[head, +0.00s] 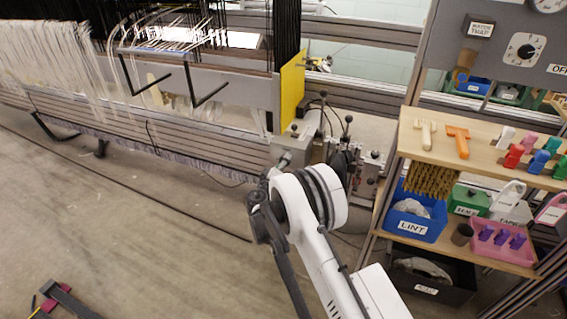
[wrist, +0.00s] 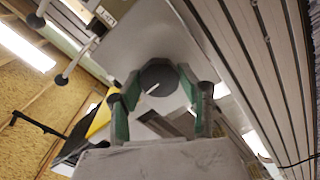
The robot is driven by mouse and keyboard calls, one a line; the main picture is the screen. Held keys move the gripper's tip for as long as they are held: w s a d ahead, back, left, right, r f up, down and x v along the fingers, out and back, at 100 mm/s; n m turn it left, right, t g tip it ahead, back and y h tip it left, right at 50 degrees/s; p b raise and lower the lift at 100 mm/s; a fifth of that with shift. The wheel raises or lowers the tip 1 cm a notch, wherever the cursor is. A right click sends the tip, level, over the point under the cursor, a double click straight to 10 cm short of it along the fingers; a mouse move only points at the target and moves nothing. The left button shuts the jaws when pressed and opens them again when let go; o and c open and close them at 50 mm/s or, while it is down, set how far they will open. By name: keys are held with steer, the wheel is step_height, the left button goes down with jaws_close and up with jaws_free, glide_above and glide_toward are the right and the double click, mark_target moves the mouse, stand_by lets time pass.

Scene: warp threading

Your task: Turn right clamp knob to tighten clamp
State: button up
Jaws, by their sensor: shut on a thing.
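The right clamp knob (wrist: 157,80) is a dark grey round disc with a white line across it, in the middle of the wrist view. My gripper (wrist: 159,74) has green-lined fingers on the left and right sides of the knob, and it is shut on it. The white line slants up to the right. In the head view my white arm reaches to the loom's right end near the yellow plate (head: 292,88). There my arm's wrist covers the fingers, and I cannot clearly make out the knob.
The loom's long grey beam (head: 200,88) with white threads runs to the left. Levers with black ball ends (head: 347,120) stand close to my wrist. A wooden shelf (head: 460,150) with tools and bins is on the right. Open floor lies at front left.

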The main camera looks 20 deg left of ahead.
steer(key=o, duration=1.1)
steer(key=s, duration=1.2)
steer(key=shift+a, duration=0.15)
